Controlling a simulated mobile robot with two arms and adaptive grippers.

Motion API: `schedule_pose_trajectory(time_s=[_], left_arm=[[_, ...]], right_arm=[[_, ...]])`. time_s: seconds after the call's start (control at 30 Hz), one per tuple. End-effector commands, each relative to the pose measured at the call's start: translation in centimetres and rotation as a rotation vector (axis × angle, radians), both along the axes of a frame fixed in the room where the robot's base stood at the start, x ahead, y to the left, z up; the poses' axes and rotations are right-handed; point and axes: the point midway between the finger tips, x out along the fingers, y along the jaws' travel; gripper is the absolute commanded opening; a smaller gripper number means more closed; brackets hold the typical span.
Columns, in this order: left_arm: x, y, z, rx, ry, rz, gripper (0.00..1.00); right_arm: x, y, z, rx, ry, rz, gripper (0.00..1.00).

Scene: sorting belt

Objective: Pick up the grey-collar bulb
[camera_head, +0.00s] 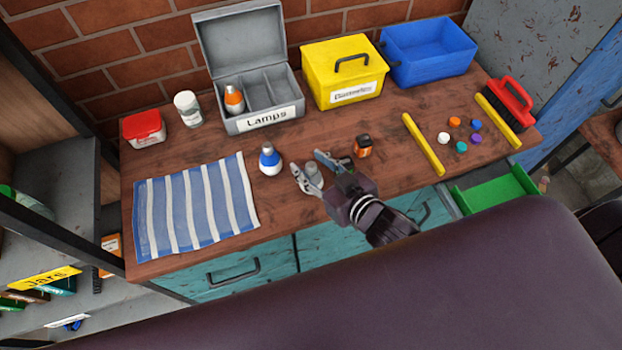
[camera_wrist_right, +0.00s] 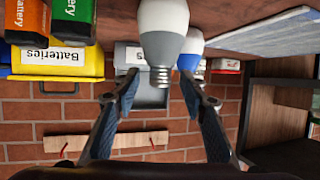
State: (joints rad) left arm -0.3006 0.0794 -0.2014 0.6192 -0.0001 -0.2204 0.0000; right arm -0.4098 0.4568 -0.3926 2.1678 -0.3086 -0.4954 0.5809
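The grey-collar bulb (camera_head: 313,171) stands on the wooden table, screw base up, between the fingers of my right gripper (camera_head: 313,168). In the right wrist view the bulb (camera_wrist_right: 163,28) shows a white globe, grey collar and metal screw base, between and beyond the spread fingertips (camera_wrist_right: 158,92). A gap shows on each side, so the gripper is open and not holding it. A blue-collar bulb (camera_head: 269,160) stands just left of it. An orange-collar bulb (camera_head: 234,100) stands in the left compartment of the grey Lamps box (camera_head: 264,121). My left gripper is not in view.
An orange-and-black battery (camera_head: 362,147) stands close right of my right gripper. A striped cloth (camera_head: 195,207) lies left. A yellow box (camera_head: 345,75) and blue bin (camera_head: 428,50) stand behind. Yellow strips (camera_head: 423,145), small coloured discs (camera_head: 461,146) and a red brush (camera_head: 510,98) are at right.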

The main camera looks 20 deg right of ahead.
Motion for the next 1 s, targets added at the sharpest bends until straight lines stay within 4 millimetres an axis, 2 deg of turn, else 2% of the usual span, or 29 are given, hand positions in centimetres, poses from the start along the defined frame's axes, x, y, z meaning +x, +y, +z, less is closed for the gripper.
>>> schedule_pose_trajectory(time_s=[0.23, 0.57, 1.0], left_arm=[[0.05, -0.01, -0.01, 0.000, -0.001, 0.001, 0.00], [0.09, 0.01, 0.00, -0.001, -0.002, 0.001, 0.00], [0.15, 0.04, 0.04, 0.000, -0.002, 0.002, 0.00]], right_arm=[[0.05, 0.02, -0.03, 0.000, 0.000, 0.000, 0.37], [0.03, 0.00, -0.03, 0.000, 0.000, 0.000, 0.01], [0.06, -0.01, 0.34, 0.000, -0.001, 0.000, 0.00]])
